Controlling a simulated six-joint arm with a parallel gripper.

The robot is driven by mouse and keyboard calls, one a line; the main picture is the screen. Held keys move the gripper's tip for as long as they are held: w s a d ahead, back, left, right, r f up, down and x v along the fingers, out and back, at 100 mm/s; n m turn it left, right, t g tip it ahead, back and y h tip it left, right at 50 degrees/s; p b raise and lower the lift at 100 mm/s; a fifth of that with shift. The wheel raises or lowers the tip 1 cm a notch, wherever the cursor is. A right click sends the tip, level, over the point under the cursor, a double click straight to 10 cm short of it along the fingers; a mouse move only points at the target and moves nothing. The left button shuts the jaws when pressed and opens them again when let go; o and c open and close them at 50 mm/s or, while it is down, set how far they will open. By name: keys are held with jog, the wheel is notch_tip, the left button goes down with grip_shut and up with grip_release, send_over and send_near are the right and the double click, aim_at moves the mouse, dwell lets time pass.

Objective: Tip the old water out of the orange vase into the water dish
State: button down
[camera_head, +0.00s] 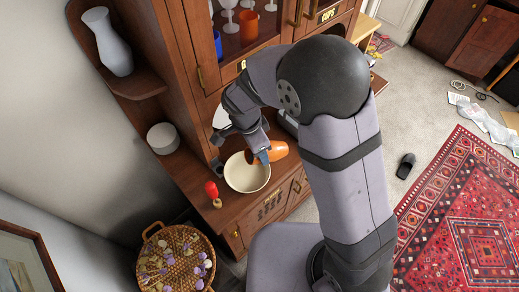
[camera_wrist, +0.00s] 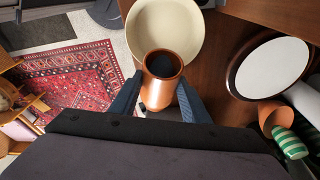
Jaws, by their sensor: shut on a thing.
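The orange vase (camera_head: 279,150) is held in my gripper (camera_head: 262,156) beside the cream water dish (camera_head: 236,178), at the dish's right edge in the head view, and looks tilted. In the wrist view, my gripper's blue fingers (camera_wrist: 158,100) are shut on either side of the vase (camera_wrist: 160,92). Its round mouth shows a dark inside and overlaps the near rim of the dish (camera_wrist: 190,22). I cannot tell how much water is in the vase. No stream of water shows. The bare inside of the dish shows pale; any water in it cannot be made out.
A red-handled object (camera_head: 211,190) stands left of the dish on the wooden cabinet. In the wrist view, a round white-faced object (camera_wrist: 272,66), an orange pot (camera_wrist: 275,115) and a green-striped object (camera_wrist: 290,143) are at right. A wicker basket (camera_head: 150,246) is below left.

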jog(key=shift+s+a+f+t+h+b, duration=0.1)
jog(key=shift+a+f+t+h+b, duration=0.2)
jog(key=shift+b, duration=0.75)
jog(key=shift+s+f+t+h+b, duration=0.1)
jog(key=shift+h+b, duration=0.3)
jog(key=shift+b, duration=0.6)
jog(key=shift+r, duration=0.15)
jog(key=shift+a+t+h+b, duration=0.25)
jog(key=shift+t+h+b, duration=0.25)
jog(key=shift+b, duration=0.7)
jog(key=shift+s+r, duration=0.1)
jog(key=shift+r, duration=0.1)
jog(key=shift+f+h+b, duration=0.1)
jog(key=shift+h+b, duration=0.25)
jog(key=shift+h, duration=0.05)
